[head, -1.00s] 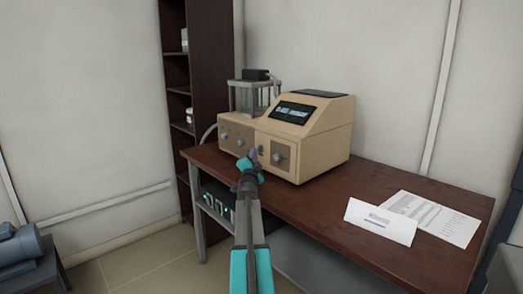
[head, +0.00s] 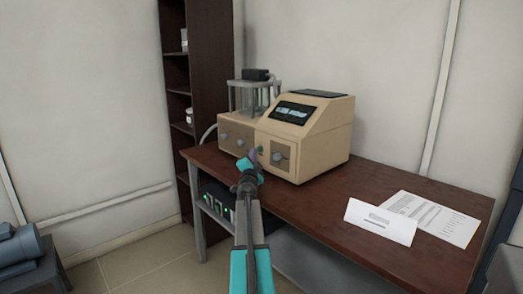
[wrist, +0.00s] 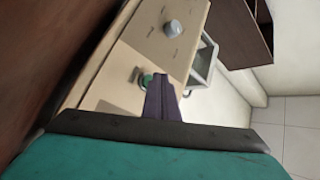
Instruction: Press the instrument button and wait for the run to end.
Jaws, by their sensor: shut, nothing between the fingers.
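The beige instrument (head: 318,140) stands on the dark wooden desk, with a sloped dark screen (head: 293,112) showing pale blue text too small to read. Its front has several knobs and a small green button (head: 260,150). The green button (wrist: 146,80) also shows in the wrist view, partly hidden behind the fingers. My gripper (head: 253,155) is at the front of the instrument, close to the button. In the wrist view my gripper (wrist: 160,82) has its purple fingers together and empty, overlapping the button's edge. I cannot tell whether they touch it.
The desk (head: 345,200) holds a white card (head: 380,222) and a printed sheet (head: 440,215) at the right. A glass-sided vessel (head: 254,96) stands behind the instrument's left part. A dark shelf (head: 208,70) is behind left. A grey machine (head: 20,250) sits lower left.

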